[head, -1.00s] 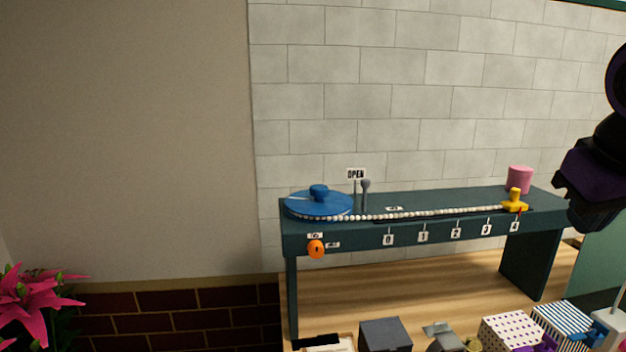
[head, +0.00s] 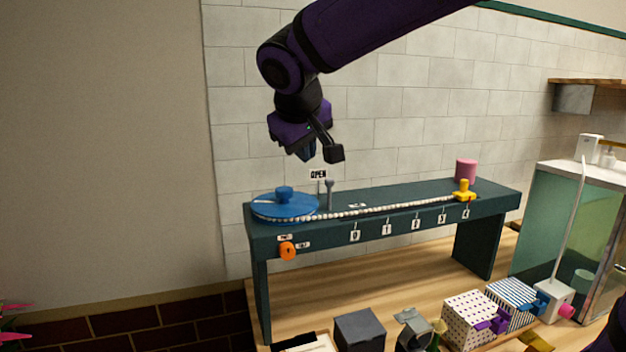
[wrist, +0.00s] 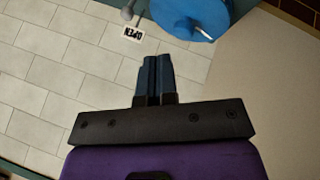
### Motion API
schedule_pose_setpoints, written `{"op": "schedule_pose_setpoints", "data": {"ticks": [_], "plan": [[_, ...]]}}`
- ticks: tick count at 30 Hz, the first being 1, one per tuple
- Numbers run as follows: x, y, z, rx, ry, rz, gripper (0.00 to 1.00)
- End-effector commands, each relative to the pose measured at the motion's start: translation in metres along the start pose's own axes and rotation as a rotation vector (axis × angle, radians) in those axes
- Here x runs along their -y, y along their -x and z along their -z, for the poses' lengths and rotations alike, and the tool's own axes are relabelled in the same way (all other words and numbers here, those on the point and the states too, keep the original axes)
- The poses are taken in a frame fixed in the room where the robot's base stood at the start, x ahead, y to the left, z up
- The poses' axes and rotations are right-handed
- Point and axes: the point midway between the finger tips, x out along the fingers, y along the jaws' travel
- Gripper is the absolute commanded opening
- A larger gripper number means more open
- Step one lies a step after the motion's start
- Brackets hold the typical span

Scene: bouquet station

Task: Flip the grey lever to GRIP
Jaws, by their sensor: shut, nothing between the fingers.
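The grey lever (head: 330,193) stands upright on the dark teal bench (head: 390,226), just right of the blue disc (head: 285,207). A white sign reading OPEN (head: 318,174) is beside it; no GRIP label is legible. In the wrist view, the lever's round grey knob (wrist: 127,14) shows at the top, near the upside-down OPEN sign (wrist: 133,33). My gripper (head: 308,156) is above the lever and a little to its left in the head view, pointing down and apart from it. The wrist view shows its fingers (wrist: 155,60) together and empty.
A string of white beads (head: 385,209) runs along the bench top to a yellow piece (head: 464,191). A pink cylinder (head: 466,171) stands behind it. An orange knob (head: 287,251) is on the bench front. Boxes, including a dark grey one (head: 360,331), stand in front.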

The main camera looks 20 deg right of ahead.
Motion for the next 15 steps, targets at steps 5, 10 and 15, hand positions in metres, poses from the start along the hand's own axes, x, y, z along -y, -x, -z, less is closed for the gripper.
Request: {"op": "schedule_pose_setpoints", "data": {"ticks": [5, 10, 15], "plan": [[0.000, -0.001, 0.000, 0.001, 0.000, 0.000, 0.00], [0.000, -0.016, -0.001, 0.004, 0.000, 0.001, 0.00], [0.000, -0.045, -0.001, 0.006, 0.000, 0.001, 0.00]]}}
